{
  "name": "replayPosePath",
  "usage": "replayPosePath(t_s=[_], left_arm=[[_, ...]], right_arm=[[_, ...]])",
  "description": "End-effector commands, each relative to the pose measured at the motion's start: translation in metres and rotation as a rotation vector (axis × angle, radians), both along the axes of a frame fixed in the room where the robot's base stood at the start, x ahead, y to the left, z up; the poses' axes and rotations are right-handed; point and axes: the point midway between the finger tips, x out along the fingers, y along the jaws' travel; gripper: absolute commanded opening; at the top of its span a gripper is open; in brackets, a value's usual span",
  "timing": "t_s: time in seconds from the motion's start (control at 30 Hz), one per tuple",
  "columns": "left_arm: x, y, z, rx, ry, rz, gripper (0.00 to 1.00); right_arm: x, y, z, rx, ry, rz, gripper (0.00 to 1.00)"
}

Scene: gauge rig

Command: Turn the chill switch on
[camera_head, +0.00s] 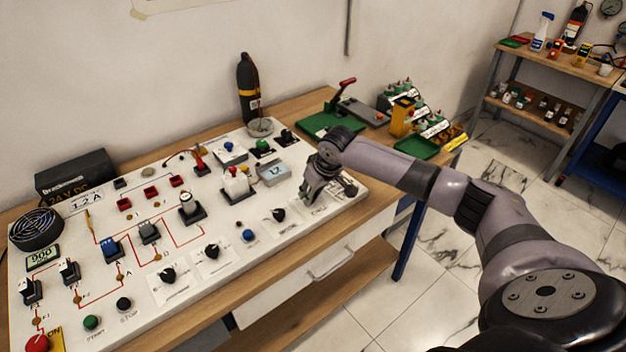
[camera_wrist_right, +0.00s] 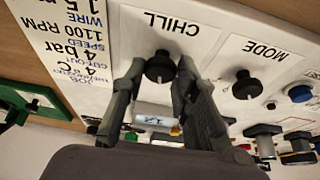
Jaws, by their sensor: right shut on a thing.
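The chill switch is a round black knob (camera_wrist_right: 160,66) on a white plate marked CHILL in the right wrist view. My right gripper (camera_wrist_right: 161,75) has its two grey fingers on either side of this knob and is shut on it. A small pale mark shows on the knob's lower part. In the head view my right gripper (camera_head: 312,193) reaches down to the right end of the white panel (camera_head: 225,262) and hides the chill knob. My left gripper is in neither view.
The MODE knob (camera_wrist_right: 247,88) sits beside the chill knob, with a blue button (camera_wrist_right: 300,93) beyond. The panel is crowded with switches. Behind my gripper are a green tray (camera_head: 330,122), a yellow box (camera_head: 402,116) and a dark bottle (camera_head: 247,85).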

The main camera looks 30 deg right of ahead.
Motion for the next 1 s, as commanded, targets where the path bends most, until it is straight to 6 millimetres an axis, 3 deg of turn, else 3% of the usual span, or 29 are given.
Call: replayPosePath(t_s=[0.03,0.4,0.7,1.0], left_arm=[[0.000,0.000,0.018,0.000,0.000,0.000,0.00],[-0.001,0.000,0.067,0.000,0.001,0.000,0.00],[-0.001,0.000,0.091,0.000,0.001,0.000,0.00],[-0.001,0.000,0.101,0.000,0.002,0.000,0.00]], right_arm=[[-0.001,0.002,0.007,0.002,0.004,-0.044,0.00],[0.000,0.005,0.006,0.003,0.003,-0.396,0.00],[0.001,0.006,0.003,0.002,0.002,-0.643,0.00],[0.002,0.005,0.002,0.001,0.000,-0.793,0.00]])
